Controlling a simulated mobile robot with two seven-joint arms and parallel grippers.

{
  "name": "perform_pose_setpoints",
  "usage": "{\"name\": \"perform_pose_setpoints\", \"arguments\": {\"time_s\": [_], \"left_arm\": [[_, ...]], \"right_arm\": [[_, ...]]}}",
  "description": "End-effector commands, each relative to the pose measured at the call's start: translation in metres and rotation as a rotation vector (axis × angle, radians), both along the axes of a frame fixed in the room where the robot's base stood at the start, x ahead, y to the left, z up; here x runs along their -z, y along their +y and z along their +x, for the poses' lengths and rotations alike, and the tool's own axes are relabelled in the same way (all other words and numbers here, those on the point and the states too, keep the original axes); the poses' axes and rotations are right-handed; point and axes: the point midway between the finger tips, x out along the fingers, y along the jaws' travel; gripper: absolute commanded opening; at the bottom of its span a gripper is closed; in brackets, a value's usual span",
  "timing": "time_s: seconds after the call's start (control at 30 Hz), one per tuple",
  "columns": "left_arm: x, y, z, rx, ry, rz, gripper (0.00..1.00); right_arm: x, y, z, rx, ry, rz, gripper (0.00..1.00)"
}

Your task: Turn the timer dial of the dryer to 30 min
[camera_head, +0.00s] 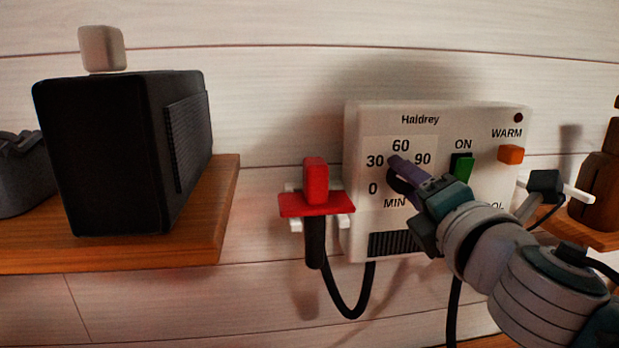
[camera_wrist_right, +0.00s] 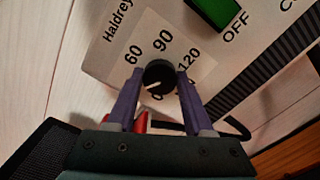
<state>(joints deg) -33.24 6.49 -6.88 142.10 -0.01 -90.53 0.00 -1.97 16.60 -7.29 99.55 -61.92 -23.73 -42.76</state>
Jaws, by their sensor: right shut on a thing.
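The white wall dryer unit (camera_head: 480,200) carries a timer scale with 0, 30, 60 and 90 showing in the head view. My right gripper (camera_head: 398,172) reaches in from the right and covers the dial there. In the right wrist view, the round black timer dial (camera_wrist_right: 160,72) sits between the two purple fingers of this gripper (camera_wrist_right: 159,79), which is shut on it. The dial's white mark points to the lower left, apparently between 30 and 0. The left finger hides 30 in that view, so the exact setting cannot be told. My left gripper is not in view.
A green switch (camera_head: 462,167) and an orange button (camera_head: 511,154) sit right of the dial. A red-topped handpiece (camera_head: 316,180) with a black cord hangs left of the unit. A black box (camera_head: 110,150) stands on a wooden shelf (camera_head: 205,235) farther left.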

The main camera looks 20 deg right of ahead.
Motion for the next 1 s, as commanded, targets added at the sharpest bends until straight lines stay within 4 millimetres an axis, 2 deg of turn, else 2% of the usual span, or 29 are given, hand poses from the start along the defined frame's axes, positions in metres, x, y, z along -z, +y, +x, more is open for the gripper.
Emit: {"name": "perform_pose_setpoints", "arguments": {"time_s": [0.17, 0.2, 0.43, 0.77, 0.87, 1.0], "left_arm": [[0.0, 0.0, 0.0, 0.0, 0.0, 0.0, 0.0], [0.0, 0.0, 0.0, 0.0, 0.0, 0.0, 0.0], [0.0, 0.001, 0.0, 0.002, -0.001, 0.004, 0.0], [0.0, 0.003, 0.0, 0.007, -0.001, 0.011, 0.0], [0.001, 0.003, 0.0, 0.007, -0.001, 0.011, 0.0], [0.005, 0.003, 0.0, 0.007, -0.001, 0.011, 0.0]], "right_arm": [[0.0, 0.0, 0.0, 0.0, -0.001, -0.001, 0.0], [0.0, 0.0, 0.0, 0.0, -0.001, -0.001, 0.55], [0.0, 0.0, 0.0, 0.0, 0.0, -0.002, 0.81], [0.001, 0.001, -0.004, -0.001, 0.001, -0.002, 0.82], [0.002, 0.004, -0.015, -0.003, 0.002, -0.002, 0.82], [0.003, 0.01, -0.041, -0.002, 0.003, -0.001, 0.82]]}}
